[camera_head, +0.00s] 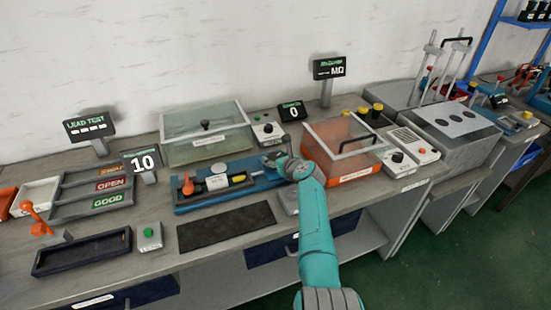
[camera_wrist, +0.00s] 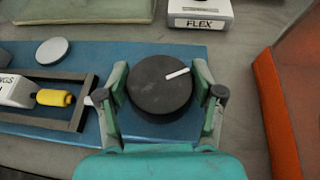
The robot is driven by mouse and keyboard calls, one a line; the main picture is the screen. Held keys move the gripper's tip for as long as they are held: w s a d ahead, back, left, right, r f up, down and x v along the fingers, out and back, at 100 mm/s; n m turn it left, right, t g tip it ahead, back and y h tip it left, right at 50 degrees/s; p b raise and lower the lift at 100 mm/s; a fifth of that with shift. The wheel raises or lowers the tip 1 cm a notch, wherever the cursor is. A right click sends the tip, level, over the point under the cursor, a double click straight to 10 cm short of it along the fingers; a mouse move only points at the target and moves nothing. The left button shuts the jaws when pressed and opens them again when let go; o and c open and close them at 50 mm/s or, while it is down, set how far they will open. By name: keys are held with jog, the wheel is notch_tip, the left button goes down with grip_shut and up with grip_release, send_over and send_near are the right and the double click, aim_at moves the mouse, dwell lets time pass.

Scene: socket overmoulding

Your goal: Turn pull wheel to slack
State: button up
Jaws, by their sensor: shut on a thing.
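The pull wheel is a dark round knob (camera_wrist: 160,88) with a white pointer mark, at the right end of a blue fixture base (camera_wrist: 45,65). In the wrist view the mark points up and to the right. My gripper (camera_wrist: 162,92) has one finger on each side of the wheel and is shut on it. In the head view my gripper (camera_head: 290,168) is at the right end of the blue fixture (camera_head: 228,187) and hides the wheel. A yellow piece (camera_wrist: 55,98) and a white block (camera_wrist: 14,92) sit in a dark frame left of the wheel.
A box labelled FLEX (camera_wrist: 200,13) stands behind the wheel. An orange-based clear-walled box (camera_head: 345,150) stands close to the right of my gripper. A green-lidded case (camera_head: 205,135) is behind the fixture. A dark mat (camera_head: 227,226) lies in front. Displays read 10 (camera_head: 142,162) and 0 (camera_head: 291,111).

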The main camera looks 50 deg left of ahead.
jog(key=shift+n+g, duration=0.4)
jog(key=o, duration=1.1)
jog(key=shift+o, duration=0.2)
jog(key=shift+y, duration=0.3)
jog(key=shift+d, duration=0.2)
jog(key=shift+v, duration=5.9)
jog(key=shift+s+a+r, duration=0.1)
